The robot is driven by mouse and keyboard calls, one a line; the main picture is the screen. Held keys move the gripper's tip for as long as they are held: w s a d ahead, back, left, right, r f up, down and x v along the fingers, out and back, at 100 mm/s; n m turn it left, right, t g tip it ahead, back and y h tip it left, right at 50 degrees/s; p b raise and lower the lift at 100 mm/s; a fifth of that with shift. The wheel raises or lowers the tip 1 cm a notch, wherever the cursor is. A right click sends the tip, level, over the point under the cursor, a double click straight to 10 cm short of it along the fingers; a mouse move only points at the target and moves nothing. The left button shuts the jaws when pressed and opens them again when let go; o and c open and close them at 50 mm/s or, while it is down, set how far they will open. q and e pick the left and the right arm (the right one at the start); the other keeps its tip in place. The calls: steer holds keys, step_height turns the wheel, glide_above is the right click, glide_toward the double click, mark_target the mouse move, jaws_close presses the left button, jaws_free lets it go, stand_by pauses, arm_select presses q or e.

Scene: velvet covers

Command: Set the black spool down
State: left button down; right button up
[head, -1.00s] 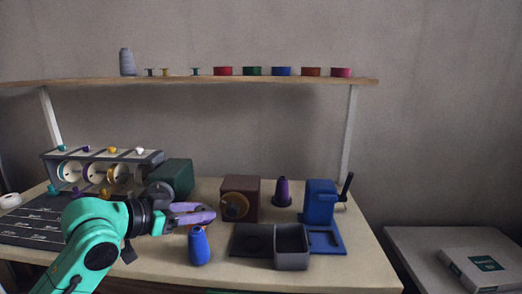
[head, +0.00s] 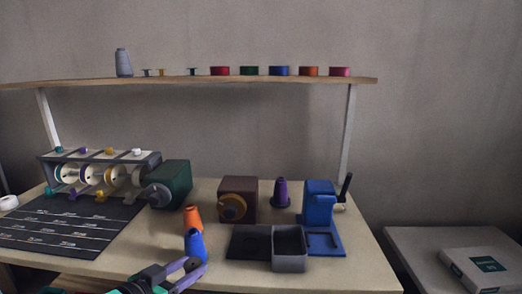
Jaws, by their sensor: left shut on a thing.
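My left gripper (head: 194,267) is low at the front edge of the table, its purple-tipped fingers just in front of the blue cone (head: 195,247). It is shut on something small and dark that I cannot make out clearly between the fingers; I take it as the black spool. Most of my left arm is below the picture. My right gripper is not in view.
An orange cone (head: 192,217) stands behind the blue one. A dark tray with a grey bin (head: 289,262) is to the right. A dark marked mat (head: 60,228) covers the left. A winder rack, green, brown and blue machines stand behind. The front right tabletop is bare.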

arm_select(q)
steer(key=s+f+n+y, duration=0.2)
steer(key=s+f, duration=0.3)
steer(key=f, duration=0.3)
steer(key=s+f+n+t+y, duration=0.1)
steer(key=s+f+n+y, duration=0.1)
steer(key=s+f, duration=0.3)
step_height(320, 180, down, 3)
steer(key=shift+s+a+r+n+y, duration=0.15)
steer(key=shift+s+n+y, duration=0.15)
steer(key=shift+y, duration=0.3)
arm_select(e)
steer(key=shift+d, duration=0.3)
arm_select(q)
steer(key=r+p, duration=0.4)
steer(key=shift+a, duration=0.3)
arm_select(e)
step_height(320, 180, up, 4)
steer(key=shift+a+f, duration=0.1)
arm_select(q)
steer(key=shift+f, duration=0.1)
